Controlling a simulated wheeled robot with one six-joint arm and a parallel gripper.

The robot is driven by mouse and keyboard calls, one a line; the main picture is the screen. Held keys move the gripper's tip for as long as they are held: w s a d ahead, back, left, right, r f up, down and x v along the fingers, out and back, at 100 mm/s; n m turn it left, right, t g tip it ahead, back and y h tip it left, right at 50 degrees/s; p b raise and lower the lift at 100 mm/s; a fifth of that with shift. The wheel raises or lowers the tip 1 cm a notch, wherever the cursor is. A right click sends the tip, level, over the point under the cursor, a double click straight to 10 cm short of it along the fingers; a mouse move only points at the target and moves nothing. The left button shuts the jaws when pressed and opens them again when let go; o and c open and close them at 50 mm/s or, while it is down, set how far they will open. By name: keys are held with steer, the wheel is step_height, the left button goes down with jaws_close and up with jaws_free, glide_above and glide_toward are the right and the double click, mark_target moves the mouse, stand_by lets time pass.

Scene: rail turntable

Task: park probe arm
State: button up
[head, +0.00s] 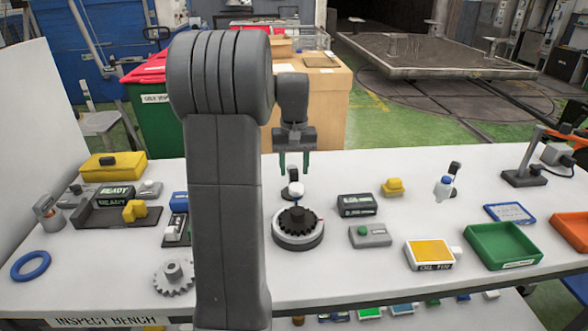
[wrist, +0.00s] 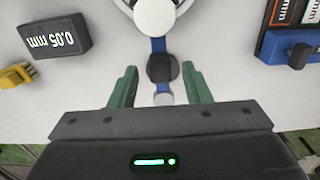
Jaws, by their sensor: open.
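The probe arm shows in the wrist view as a blue bar (wrist: 158,46) with a dark round knob (wrist: 164,68). A white disc (wrist: 155,14) lies at its upper end and a smaller pale disc (wrist: 164,98) at its lower end. In the head view its dark upper part (head: 293,174) stands just behind a black gear (head: 297,220) on a round base (head: 298,238). My gripper (head: 295,171) is open above it. In the wrist view the green fingers of my gripper (wrist: 161,75) flank the knob with gaps on both sides. I cannot tell the height between them.
A blue tray (wrist: 285,45) lies right of the probe arm in the wrist view. A green tray (head: 503,246) is further right. My arm hides part of the bench.

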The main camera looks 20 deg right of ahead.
steer(key=shift+s+f, duration=0.1)
steer(key=shift+f, duration=0.35)
jaws_close()
steer(key=w+d+n+p, duration=0.4)
steer(key=d+n+p, duration=0.3)
steer(key=n, duration=1.1)
steer(key=shift+w+d+p, duration=0.35)
steer(key=shift+p, duration=0.85)
